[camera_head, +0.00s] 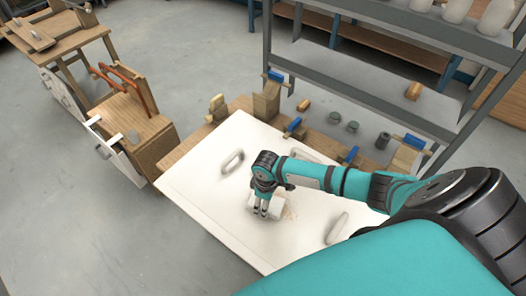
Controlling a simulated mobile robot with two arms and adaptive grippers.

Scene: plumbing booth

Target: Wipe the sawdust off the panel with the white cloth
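The white panel (205,185) lies flat on a wooden bench. A faint tan patch of sawdust (291,213) shows on the panel, just right of the white cloth (277,207). My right gripper (262,213) comes in from the right and points down at the cloth. Its two fingers are close together, and the cloth bulges out on both sides of them, so it looks shut on the cloth. The fingers hide the middle of the cloth, and its contact with the panel is hard to see. My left gripper is not in view.
Two raised oval handles stand on the panel, one on the left (232,161) and one at the lower right (337,228). Blue-topped clamps (293,126) and small fittings line the bench behind. A metal shelf rack (375,92) stands beyond.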

